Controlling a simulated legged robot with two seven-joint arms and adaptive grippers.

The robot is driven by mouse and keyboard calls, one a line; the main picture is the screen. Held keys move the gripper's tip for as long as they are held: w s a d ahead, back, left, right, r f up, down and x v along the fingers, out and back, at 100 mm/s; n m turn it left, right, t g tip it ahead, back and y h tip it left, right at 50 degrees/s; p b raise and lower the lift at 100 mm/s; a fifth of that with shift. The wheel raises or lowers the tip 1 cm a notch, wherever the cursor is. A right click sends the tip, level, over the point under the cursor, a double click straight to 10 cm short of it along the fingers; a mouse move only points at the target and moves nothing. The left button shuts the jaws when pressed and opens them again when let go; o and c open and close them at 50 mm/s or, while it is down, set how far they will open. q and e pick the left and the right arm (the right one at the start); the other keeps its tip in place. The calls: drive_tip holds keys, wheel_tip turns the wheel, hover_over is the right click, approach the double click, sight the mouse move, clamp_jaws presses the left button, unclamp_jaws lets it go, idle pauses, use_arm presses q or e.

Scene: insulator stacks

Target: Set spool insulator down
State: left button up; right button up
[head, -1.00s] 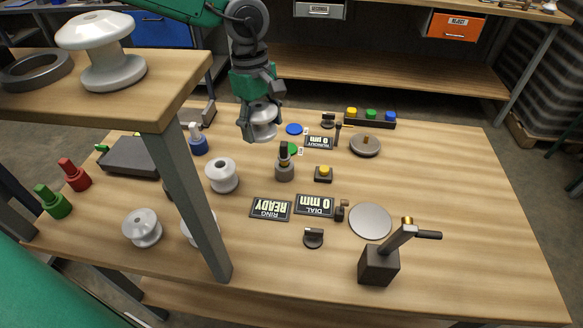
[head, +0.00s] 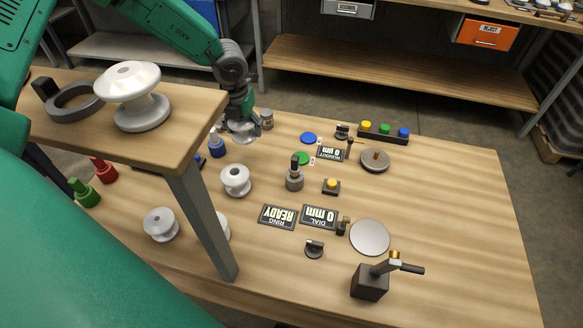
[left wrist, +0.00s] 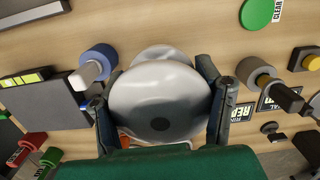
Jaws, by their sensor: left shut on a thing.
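My left gripper (head: 241,122) is over the far left part of the workbench. It is shut on a white spool insulator (head: 243,136). In the left wrist view the insulator's round end (left wrist: 160,100), with a dark centre spot, fills the space between the two fingers (left wrist: 160,108). I cannot tell whether its lower end touches the bench (head: 440,200). Another white spool (head: 236,181) stands nearer on the bench. Two more are at the front left: one in the open (head: 161,224), one mostly behind the shelf post (head: 224,228). My right gripper is not in view.
A raised wooden shelf (head: 185,125) at left bears a large white spool (head: 140,100) and dark ring (head: 68,112). A blue-topped part (head: 217,146) stands close left of the held insulator. A lever block (head: 370,281) stands front right. The bench's right side is clear.

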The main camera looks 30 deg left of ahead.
sight(243, 121)
use_arm(q)
drive_tip(key=f, duration=0.1)
drive_tip(key=d+f, duration=0.1)
drive_tip(key=f, duration=0.3)
drive_tip(key=shift+d+f, duration=0.15)
drive_tip(key=shift+d, duration=0.25)
drive_tip(key=f, duration=0.2)
drive_tip(key=a+f, duration=0.1)
drive_tip(key=shift+f, duration=0.35)
drive_tip(key=shift+a+f, duration=0.15)
drive_tip(key=shift+f, duration=0.1)
drive_tip(key=o, duration=1.6)
drive_tip(key=shift+s+d, duration=0.1)
drive_tip(key=shift+d, duration=0.1)
drive_tip(key=shift+d+r, duration=0.15)
drive_tip(key=shift+d, duration=0.1)
drive_tip(key=r, duration=0.8)
drive_tip(key=s+r, duration=0.1)
drive_tip(key=r, duration=0.2)
drive_tip(key=shift+s+d+r, duration=0.1)
drive_tip(key=shift+d+r, duration=0.1)
drive_tip(key=shift+r, duration=0.2)
drive_tip(key=shift+a, duration=0.1)
drive_tip(key=shift+a, duration=0.1)
